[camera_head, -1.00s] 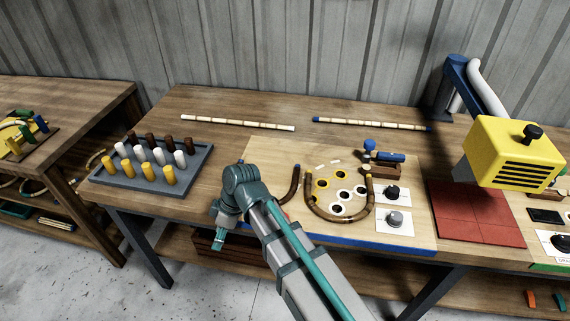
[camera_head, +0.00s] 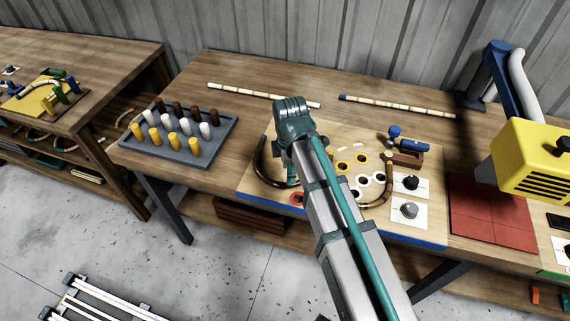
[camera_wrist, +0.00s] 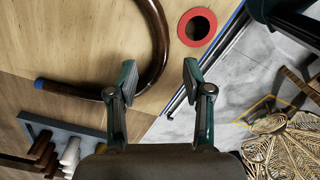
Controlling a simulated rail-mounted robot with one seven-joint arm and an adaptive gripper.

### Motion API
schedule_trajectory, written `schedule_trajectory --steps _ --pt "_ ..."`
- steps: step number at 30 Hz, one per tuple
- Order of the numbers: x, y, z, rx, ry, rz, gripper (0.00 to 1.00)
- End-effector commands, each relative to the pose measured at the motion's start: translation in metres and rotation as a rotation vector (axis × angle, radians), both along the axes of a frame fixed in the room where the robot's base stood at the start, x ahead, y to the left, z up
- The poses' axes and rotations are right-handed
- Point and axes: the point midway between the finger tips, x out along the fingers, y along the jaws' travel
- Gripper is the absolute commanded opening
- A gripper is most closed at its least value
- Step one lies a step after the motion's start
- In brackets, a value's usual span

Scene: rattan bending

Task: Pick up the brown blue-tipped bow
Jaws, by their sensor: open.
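The brown blue-tipped bow lies on the pale board. In the wrist view, the bow (camera_wrist: 165,45) curves down from the top, and its blue-tipped end (camera_wrist: 40,83) points left. In the head view, a dark brown bow (camera_head: 258,168) shows left of my arm and is partly hidden by it. In the wrist view, my gripper (camera_wrist: 160,78) is open and empty; its left finger overlaps the bow, and part of the bend appears between the fingertips. I cannot tell the remaining height.
A second brown bow (camera_head: 388,185) lies right of my arm. A red ring (camera_wrist: 197,27) is near the board's front edge. A grey tray (camera_head: 190,153) of pegs stands left. A blue-handled tool (camera_head: 412,144) and a yellow machine (camera_head: 530,165) are right. Two straight poles lie behind.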

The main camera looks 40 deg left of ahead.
Motion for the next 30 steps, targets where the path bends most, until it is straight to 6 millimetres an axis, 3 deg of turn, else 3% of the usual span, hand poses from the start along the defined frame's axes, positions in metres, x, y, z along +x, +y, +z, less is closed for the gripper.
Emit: schedule_trajectory --steps 8,19,28,30 --pt "-0.002 0.0 -0.013 -0.001 0.001 0.0 0.51" --pt "-0.004 0.001 -0.05 0.001 0.001 0.0 0.51" --pt "-0.003 0.001 -0.054 0.001 0.0 -0.001 0.51" --pt "-0.003 0.001 -0.054 0.001 0.0 -0.001 0.42"
